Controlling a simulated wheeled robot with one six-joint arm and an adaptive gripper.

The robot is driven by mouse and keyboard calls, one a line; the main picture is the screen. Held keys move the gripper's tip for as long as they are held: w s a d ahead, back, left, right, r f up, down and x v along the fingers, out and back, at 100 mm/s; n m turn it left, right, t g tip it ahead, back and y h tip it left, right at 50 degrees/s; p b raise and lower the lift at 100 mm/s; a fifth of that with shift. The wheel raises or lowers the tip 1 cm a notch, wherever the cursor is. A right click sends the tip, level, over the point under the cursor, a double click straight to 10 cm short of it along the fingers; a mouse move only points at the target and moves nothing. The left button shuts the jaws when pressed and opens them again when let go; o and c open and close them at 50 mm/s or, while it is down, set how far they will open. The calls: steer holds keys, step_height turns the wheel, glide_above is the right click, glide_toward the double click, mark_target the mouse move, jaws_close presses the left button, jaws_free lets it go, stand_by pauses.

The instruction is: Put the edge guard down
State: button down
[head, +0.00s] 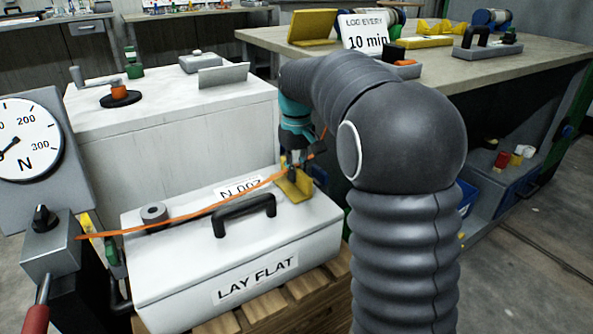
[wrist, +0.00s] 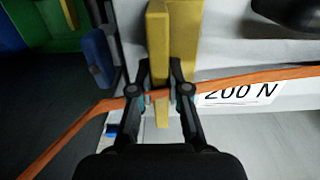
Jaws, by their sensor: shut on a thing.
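The yellow, L-shaped edge guard (head: 297,190) is at the back right corner of the white case's lid (head: 185,235). My gripper (head: 292,168) is above it, pointing down. In the wrist view my gripper (wrist: 161,96) is shut on the thin wall of the edge guard (wrist: 158,50). I cannot tell whether the guard rests fully on the lid. An orange strap (head: 180,220) runs over the lid to the guard; it also crosses by my fingertips in the wrist view (wrist: 245,79). My arm hides part of the case's right side.
The case has a black handle (head: 245,214) and a grey roll (head: 154,214) on top, and stands on a wooden pallet (head: 290,300). A force dial (head: 25,140) stands at left. A white cabinet (head: 180,125) is behind, a workbench (head: 490,70) at back right.

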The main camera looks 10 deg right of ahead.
steer(key=c, duration=1.1)
jaws_free()
steer(key=shift+f, duration=0.1)
steer(key=shift+c, duration=0.2)
step_height(320, 180, up, 11)
steer(key=p, duration=0.3)
steer(key=s+r+t, duration=0.1)
steer(key=s+r, duration=0.2)
steer(key=s, duration=0.5)
steer(key=s+f+m+t, duration=0.1)
steer(key=s+f, duration=0.4)
steer(key=s, duration=0.6)
steer(key=s+f+m+t, duration=0.2)
steer(key=s+f, duration=0.4)
steer(key=s, duration=0.5)
steer(key=shift+s+f+m+t, duration=0.2)
steer(key=shift+s+m+t, duration=0.1)
steer(key=shift+t, duration=0.5)
